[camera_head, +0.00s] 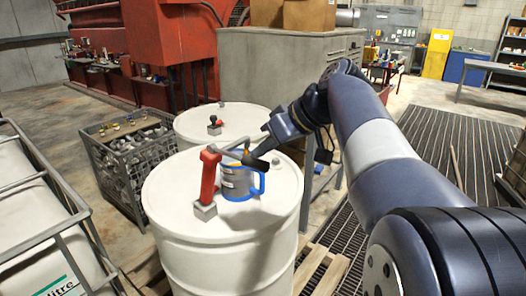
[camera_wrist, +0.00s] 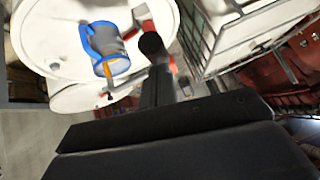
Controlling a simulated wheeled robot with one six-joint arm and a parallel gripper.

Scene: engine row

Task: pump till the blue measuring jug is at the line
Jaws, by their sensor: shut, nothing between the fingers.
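The red hand pump (camera_head: 208,178) stands on the near white drum (camera_head: 175,215). Its lever reaches right and ends in a black grip (camera_head: 259,164); a round black end shows in the wrist view (camera_wrist: 150,43). The blue measuring jug (camera_head: 238,183), grey-bodied with blue rim, base and handle, stands upright on the drum beside the pump, and also shows in the wrist view (camera_wrist: 105,45). A small orange patch shows by its top; the liquid level and line cannot be read. My gripper (camera_head: 268,146) is shut and empty, close to the lever grip; contact is unclear.
A second white drum (camera_head: 240,118) with a small dark fitting stands behind. A grey crate of bottles (camera_head: 135,155) is at left, and a caged white tank (camera_head: 40,230) at front left. A grey cabinet (camera_head: 285,75) stands behind the drums. Floor grating lies right.

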